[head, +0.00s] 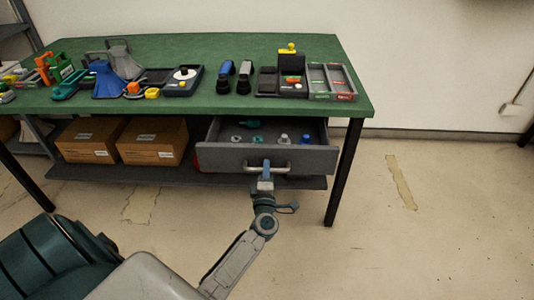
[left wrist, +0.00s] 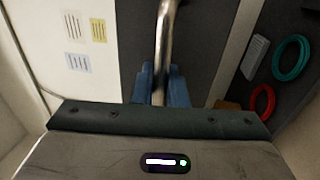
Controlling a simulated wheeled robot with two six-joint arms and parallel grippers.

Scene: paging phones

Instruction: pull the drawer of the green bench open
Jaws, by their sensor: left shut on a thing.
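The green bench (head: 215,112) stands against the wall in the head view. Its grey drawer (head: 225,159) hangs under the right part of the top and stands pulled out, with several small bottles and other items showing inside. A pale metal bar handle (head: 283,167) crosses the drawer front. My left gripper (head: 266,170) is at the handle and shut on it. In the left wrist view the handle (left wrist: 166,35) runs down between the blue fingers (left wrist: 162,88). My right gripper is not in view.
Two cardboard boxes (head: 153,141) sit on the lower shelf, left of the drawer. Phones, stands and trays (head: 331,80) line the bench top. A black table leg (head: 345,172) stands right of the drawer. The floor in front and to the right is clear.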

